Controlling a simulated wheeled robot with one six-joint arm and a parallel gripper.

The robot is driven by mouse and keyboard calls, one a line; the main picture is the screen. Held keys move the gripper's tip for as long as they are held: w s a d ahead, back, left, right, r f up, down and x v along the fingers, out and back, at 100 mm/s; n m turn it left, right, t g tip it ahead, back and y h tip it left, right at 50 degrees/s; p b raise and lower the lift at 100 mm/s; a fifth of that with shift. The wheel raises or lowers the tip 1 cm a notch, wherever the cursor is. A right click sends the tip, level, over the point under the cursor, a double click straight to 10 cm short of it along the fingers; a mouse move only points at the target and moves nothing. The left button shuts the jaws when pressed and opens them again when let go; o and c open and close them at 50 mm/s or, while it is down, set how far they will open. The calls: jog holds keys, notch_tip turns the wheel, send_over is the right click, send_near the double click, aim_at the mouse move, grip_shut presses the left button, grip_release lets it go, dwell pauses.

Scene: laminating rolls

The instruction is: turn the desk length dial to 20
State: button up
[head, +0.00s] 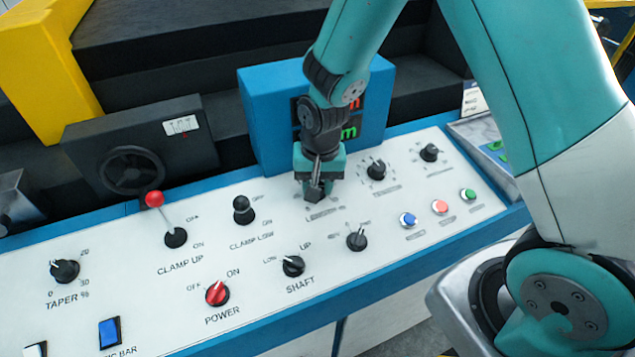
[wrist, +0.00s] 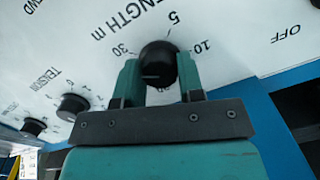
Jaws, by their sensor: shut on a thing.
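The length dial (wrist: 158,62) is a round black knob on the white panel, in the middle of the wrist view. My gripper (head: 315,188) points down at the panel in the head view and covers most of the dial there. Its two teal fingers are shut on the dial, one on each side.
A tension dial (head: 376,169) stands just right of my gripper, with another black knob (head: 429,153) beyond. The clamp low switch (head: 243,210) is to the left. A blue display box (head: 265,120) rises behind. Shaft (head: 293,266) and power (head: 217,293) knobs are nearer the front.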

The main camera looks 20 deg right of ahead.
jog(key=n, duration=0.4)
jog(key=shift+n+h, duration=0.3)
jog(key=shift+h, duration=0.1)
jog(key=n, duration=0.4)
jog(key=shift+n+h, duration=0.3)
jog(key=n, duration=0.4)
jog(key=shift+a+n, duration=0.1)
jog(key=shift+n, duration=0.2)
jog(key=shift+n+t+h, duration=0.4)
jog(key=shift+n+t, duration=0.1)
jog(key=shift+n, duration=1.6)
jog(key=o, duration=0.9)
jog(key=r, duration=0.5)
jog(key=s+a+r+b, duration=0.1)
jog(key=r, duration=0.5)
jog(key=s+a+r, duration=0.1)
jog(key=r, duration=0.5)
jog(key=shift+s+a+b, duration=0.15)
jog(key=shift+s+b, duration=0.05)
jog(key=shift+b, duration=0.2)
